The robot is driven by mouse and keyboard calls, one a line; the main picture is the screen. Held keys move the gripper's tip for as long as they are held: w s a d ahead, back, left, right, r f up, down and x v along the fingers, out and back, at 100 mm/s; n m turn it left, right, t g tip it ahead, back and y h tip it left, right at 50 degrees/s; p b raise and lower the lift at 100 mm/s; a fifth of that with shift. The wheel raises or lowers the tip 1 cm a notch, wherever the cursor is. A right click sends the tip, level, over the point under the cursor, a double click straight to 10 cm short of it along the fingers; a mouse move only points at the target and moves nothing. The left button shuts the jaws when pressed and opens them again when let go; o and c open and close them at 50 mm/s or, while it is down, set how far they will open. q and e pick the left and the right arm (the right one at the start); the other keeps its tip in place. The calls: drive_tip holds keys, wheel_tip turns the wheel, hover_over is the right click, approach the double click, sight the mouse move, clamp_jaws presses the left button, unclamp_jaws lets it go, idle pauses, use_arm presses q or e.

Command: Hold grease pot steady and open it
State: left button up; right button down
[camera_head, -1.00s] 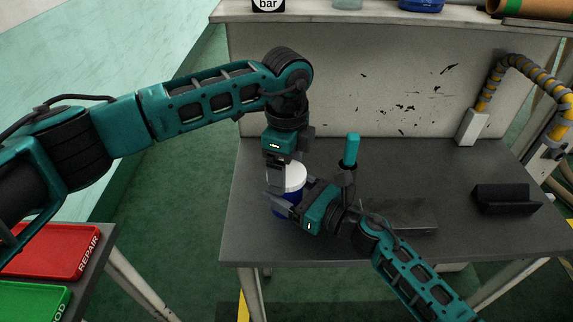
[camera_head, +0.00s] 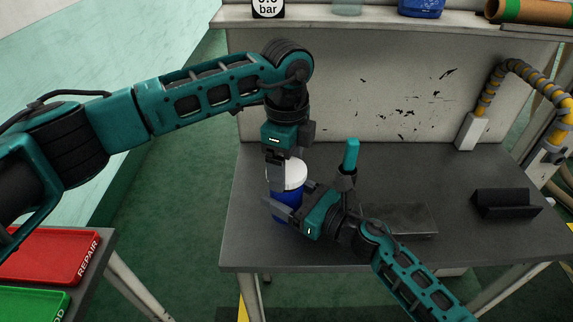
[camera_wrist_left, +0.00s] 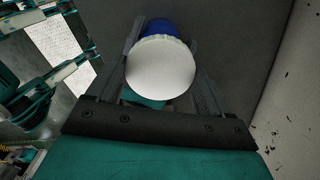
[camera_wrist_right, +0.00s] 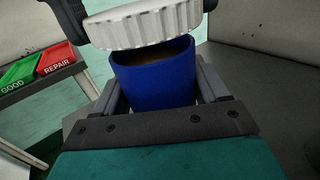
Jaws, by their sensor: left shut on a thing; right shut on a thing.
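The blue grease pot (camera_wrist_right: 155,85) stands upright on the dark bench, held between the fingers of my right gripper (camera_head: 284,206). Its white ribbed lid (camera_wrist_right: 145,22) is off the rim and slightly tilted above it. The open mouth and brownish contents show in the gap in the right wrist view. My left gripper (camera_head: 283,178) comes from above and is shut on the lid, which also shows in the left wrist view (camera_wrist_left: 160,66) with the blue pot (camera_wrist_left: 158,27) partly behind it.
A teal-handled tool (camera_head: 350,155) stands upright just right of the pot. A grey block (camera_head: 405,216) lies behind my right arm, and a black holder (camera_head: 505,202) stands farther right. Red (camera_head: 50,256) and green (camera_head: 32,303) trays are at lower left. The bench's left end is clear.

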use_arm(q)
drive_tip(key=shift+r, duration=0.1)
drive_tip(key=shift+r, duration=1.9)
use_arm(e)
unclamp_jaws()
